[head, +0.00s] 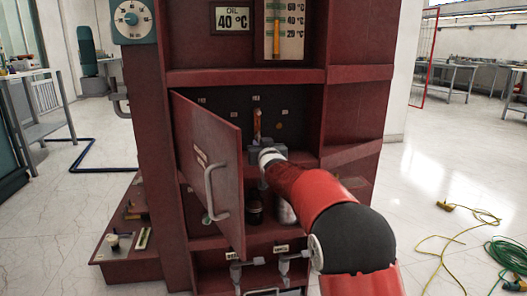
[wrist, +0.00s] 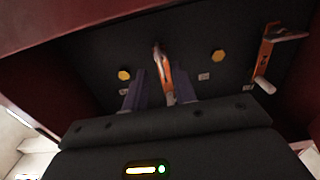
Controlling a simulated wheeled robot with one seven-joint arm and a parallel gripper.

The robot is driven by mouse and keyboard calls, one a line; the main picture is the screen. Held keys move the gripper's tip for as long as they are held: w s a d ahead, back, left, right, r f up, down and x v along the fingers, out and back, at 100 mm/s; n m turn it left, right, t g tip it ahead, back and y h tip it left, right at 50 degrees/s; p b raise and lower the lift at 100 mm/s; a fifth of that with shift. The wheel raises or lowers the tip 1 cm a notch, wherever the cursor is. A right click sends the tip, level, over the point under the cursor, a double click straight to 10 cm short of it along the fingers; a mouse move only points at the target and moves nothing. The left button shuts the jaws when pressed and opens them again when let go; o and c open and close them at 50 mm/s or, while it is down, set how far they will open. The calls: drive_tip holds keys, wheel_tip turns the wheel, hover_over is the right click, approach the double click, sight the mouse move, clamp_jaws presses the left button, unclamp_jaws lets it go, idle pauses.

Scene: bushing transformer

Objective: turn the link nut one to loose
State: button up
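My gripper (wrist: 158,88) reaches into the open red cabinet, its two grey fingers apart. An upright orange link (wrist: 166,72) with a grey top end shows between the fingers, closer to the right one; I cannot tell whether they touch. A yellow hex nut (wrist: 124,74) is on the dark panel left of this link, and another yellow nut (wrist: 218,56) is to its right. A second orange link (wrist: 264,56) with a grey handle is at the far right. In the head view the orange link (head: 257,122) stands above my gripper (head: 258,150). Which nut is number one is not readable.
A shelf edge (head: 245,76) lies above the opening. Jars and valves (head: 284,262) sit below. Yellow cable (head: 465,225) lies on the floor at right.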

drive_tip(key=v, duration=0.3)
drive_tip(key=shift+s, duration=0.15)
drive_tip(key=s+d+r+m+g+h+p, duration=0.1)
drive_tip(key=s+d+g+h, duration=0.15)
drive_tip(key=s+d, duration=0.6)
drive_tip(key=s+d+r+m+g+h+p, duration=0.1)
drive_tip(key=s+d+g, duration=0.35)
drive_tip(key=s, duration=0.75)
drive_tip(key=s+d+f+g+p, duration=0.1)
drive_tip(key=s+d+f, duration=0.2)
drive_tip(key=s, duration=0.6)
drive_tip(key=s+d+f+g+h, duration=0.1)
drive_tip(key=s+d+f+g, duration=0.1)
drive_tip(key=s, duration=0.8)
drive_tip(key=s+d+f+m+g+p, duration=0.1)
drive_tip(key=s+d+f, duration=0.3)
drive_tip(key=s, duration=0.6)
drive_tip(key=shift+d+f+g+p, duration=0.3)
drive_tip(key=shift+f+g, duration=0.1)
drive_tip(key=shift+f, duration=0.35)
